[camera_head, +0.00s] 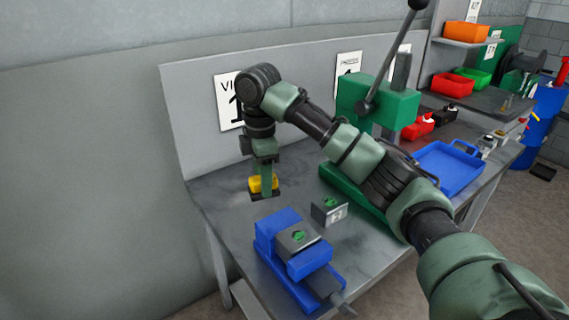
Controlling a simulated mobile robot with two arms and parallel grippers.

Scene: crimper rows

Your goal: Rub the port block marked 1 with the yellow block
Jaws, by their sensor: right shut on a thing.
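The yellow block (256,184) is on the bench near the back left, in my right gripper (265,178). The gripper points down and is shut on it; a dark part shows at the block's lower edge. A grey port block with a green round mark (298,240) sits in the blue vise (286,226) in front of the gripper. Another grey block with a green mark and a pale label (330,210) stands on the bench to the right of the vise. I cannot read the numbers on either. My left gripper is not in view.
A green press (378,103) with a lever stands behind my right arm. A blue tray (448,167) and small items lie farther right. Wall signs (228,100) hang on the back panel. The bench left of the vise is bare.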

